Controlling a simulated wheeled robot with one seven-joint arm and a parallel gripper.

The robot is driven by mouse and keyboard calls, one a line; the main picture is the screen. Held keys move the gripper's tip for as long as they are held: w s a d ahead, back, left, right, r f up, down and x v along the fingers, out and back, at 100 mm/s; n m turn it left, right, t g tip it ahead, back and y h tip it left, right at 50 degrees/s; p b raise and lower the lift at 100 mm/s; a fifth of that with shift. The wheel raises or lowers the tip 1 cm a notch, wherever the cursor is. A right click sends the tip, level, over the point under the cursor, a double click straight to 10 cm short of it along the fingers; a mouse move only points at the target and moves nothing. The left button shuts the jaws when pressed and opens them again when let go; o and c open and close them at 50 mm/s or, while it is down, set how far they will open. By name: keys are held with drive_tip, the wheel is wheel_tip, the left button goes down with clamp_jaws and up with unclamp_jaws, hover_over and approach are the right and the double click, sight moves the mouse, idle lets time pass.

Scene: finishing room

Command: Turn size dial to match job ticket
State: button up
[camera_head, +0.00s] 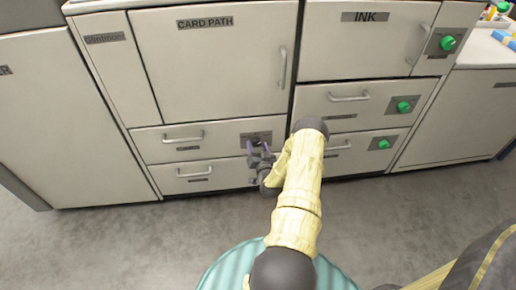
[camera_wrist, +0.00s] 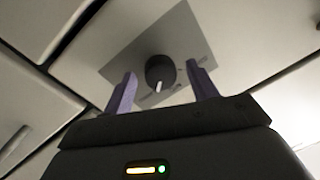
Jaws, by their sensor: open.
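A dark round dial (camera_wrist: 160,73) with a white pointer mark sits on a grey plate (camera_wrist: 128,62) in the wrist view. The marks printed on the plate are too small to read. In the head view the plate (camera_head: 247,138) is on the right end of a drawer front below the CARD PATH door, and my gripper partly covers it. My gripper (camera_head: 259,151) is open in front of it. In the wrist view the two purple fingertips of my gripper (camera_wrist: 162,88) stand apart on either side of the dial, which shows between them. I cannot tell whether they touch it. No job ticket can be made out.
The CARD PATH door (camera_head: 222,70) is above and the INK door (camera_head: 365,45) is at upper right. Green knobs (camera_head: 403,106) are on the right-hand fronts. Drawer handles (camera_head: 183,140) stick out at left. Grey floor (camera_head: 120,240) is clear at lower left.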

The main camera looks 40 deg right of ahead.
drive_tip(key=c, duration=1)
drive_tip(key=shift+n, duration=0.4)
drive_tip(key=n+p, duration=0.2)
drive_tip(key=n, duration=0.1)
drive_tip(key=shift+r, duration=0.15)
drive_tip(key=n+g+p, duration=0.1)
drive_tip(key=n+p, duration=0.1)
drive_tip(key=n, duration=0.3)
drive_tip(key=shift+n, duration=0.3)
drive_tip(key=n, duration=0.5)
drive_tip(key=shift+h+p, duration=0.3)
drive_tip(key=n, duration=0.4)
drive_tip(key=shift+g+h+b, duration=0.3)
drive_tip(key=shift+g, duration=0.1)
drive_tip(key=shift+n, duration=0.3)
